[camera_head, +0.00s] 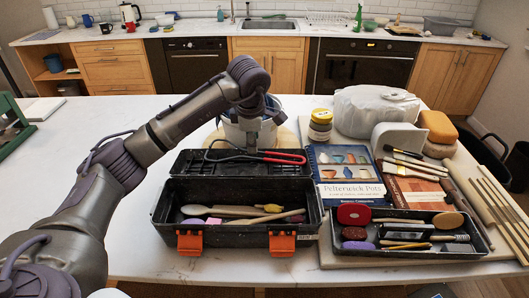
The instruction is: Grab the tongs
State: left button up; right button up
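The tongs (283,157) have red handles at the right and thin dark metal arms running left. They lie across the open lid area at the back of the black toolbox (181,204). My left arm reaches in from the left, and my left gripper (253,146) points down at the tongs' middle, beside the red handles. Its fingers are small and partly merge with the dark tongs and lid, so I cannot tell whether they are open or touching the tongs. My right gripper is not in view.
The toolbox's front compartment holds a wooden spoon (196,210) and several tools. A white bucket (234,134) stands behind my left gripper. At the right are a pottery book (349,191), a black tool tray (462,252) and clay blocks.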

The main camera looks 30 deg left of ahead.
aim_at(255, 158)
pick_arm(q)
jog(key=x, duration=0.2)
jog(key=shift+w+f, duration=0.25)
jog(key=shift+p+x, duration=1)
jog(key=shift+p, duration=0.05)
jog(key=p+x, duration=0.1)
jog(key=x, duration=0.1)
jog(key=shift+w+a+f, duration=0.15)
jog(key=shift+w+f, duration=0.15)
jog(key=shift+f, duration=0.25)
jog(key=shift+w+f, duration=0.1)
grip_shut()
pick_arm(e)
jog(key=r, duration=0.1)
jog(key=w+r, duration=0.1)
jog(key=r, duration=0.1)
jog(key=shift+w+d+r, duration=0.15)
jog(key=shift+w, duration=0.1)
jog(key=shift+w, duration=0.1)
